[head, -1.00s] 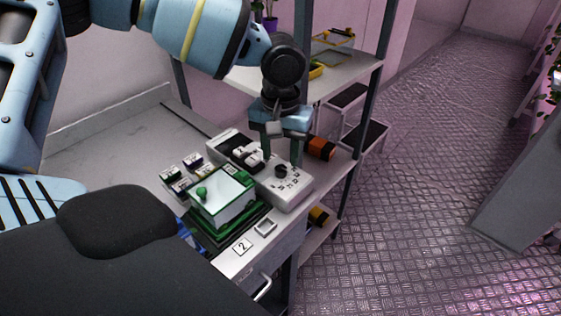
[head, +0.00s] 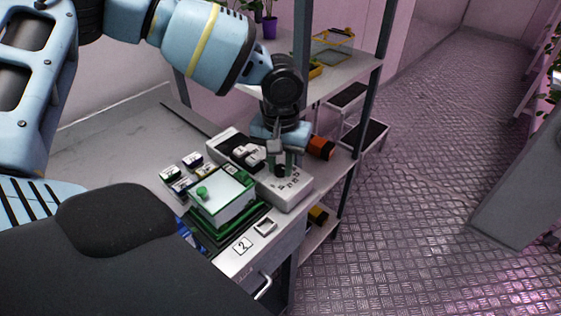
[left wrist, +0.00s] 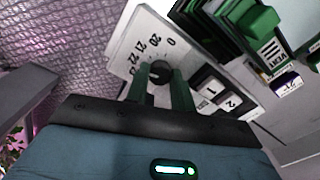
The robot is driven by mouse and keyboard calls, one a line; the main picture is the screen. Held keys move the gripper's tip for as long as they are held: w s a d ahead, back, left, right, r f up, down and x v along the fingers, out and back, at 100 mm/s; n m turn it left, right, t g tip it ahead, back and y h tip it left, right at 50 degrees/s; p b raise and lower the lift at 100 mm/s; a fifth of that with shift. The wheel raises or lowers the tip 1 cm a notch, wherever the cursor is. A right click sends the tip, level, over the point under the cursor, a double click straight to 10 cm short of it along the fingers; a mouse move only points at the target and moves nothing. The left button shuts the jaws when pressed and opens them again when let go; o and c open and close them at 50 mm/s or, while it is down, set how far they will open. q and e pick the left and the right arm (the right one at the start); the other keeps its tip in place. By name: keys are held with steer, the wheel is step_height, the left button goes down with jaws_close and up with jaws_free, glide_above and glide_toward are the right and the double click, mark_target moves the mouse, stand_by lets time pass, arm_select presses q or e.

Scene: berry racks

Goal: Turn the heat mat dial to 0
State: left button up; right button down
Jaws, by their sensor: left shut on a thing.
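The heat mat control box (head: 290,192) is a pale panel on the bench by the shelf post, with its printed number scale showing in the left wrist view (left wrist: 140,42). The black dial (left wrist: 160,70) sits in the middle of that scale, which reads 0, 20, 21, 22 and on. My left gripper (head: 281,170) points down over the box. In the left wrist view its two fingers (left wrist: 165,85) stand on either side of the dial, shut on it. Where the dial's pointer aims is too small to tell. My right gripper is not in view.
White switches marked 1 and 2 (left wrist: 218,93) sit beside the dial. An orange-and-black object (head: 321,147) is behind the gripper.

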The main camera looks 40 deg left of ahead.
arm_select(q)
steer(key=shift+f+m+b, duration=0.15)
steer(key=shift+m+b, duration=0.5)
steer(key=shift+m, duration=0.65)
steer(key=m+b, duration=0.1)
steer(key=m, duration=0.2)
steer(key=shift+m, duration=0.3)
steer(key=m, duration=1.1)
steer(key=shift+b, duration=0.3)
steer(key=shift+m, duration=0.5)
steer(key=o, duration=1)
